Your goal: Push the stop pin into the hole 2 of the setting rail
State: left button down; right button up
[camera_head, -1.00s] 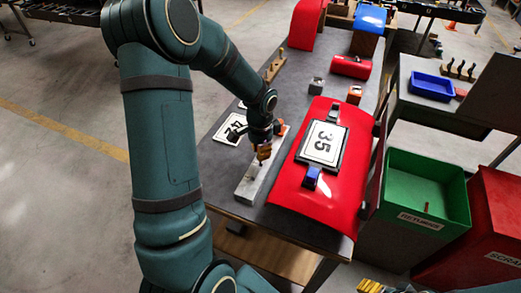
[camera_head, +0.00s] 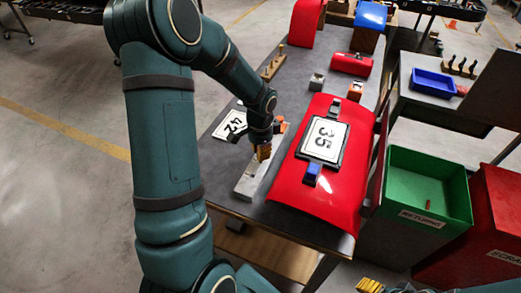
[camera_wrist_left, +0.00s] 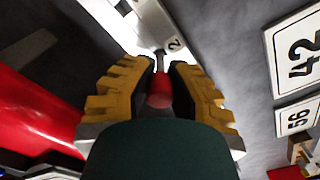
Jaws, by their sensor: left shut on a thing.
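The setting rail (camera_head: 247,184) is a pale bar lying on the grey table, left of the red panel. In the left wrist view its bright surface (camera_wrist_left: 118,22) shows beyond my fingers, with a "2" label beside the pin's tip. The stop pin (camera_wrist_left: 159,90) has a red head and a thin grey shank. My left gripper (camera_head: 263,153) is over the rail, its yellow fingers (camera_wrist_left: 158,85) shut on the pin's red head. The shank points at the rail near the "2"; whether its tip is in the hole cannot be told. My right gripper (camera_head: 369,286) barely shows at the bottom edge.
A red panel (camera_head: 290,188) with a "35" board (camera_head: 325,140) stands close right of the rail. A "42" board (camera_head: 229,126) lies to its left. Green (camera_head: 403,196) and red (camera_head: 490,212) bins stand at the right. The table's front left corner is bare.

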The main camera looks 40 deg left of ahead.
pick_arm(q)
jog(key=shift+f+b, duration=0.65)
jog(key=shift+f, duration=0.35)
jog(key=c, duration=1)
grip_release()
jog(key=shift+o, duration=0.2)
jog(key=shift+r, duration=0.1)
notch_tip(320, 180, up, 12)
jog(key=shift+f, duration=0.1)
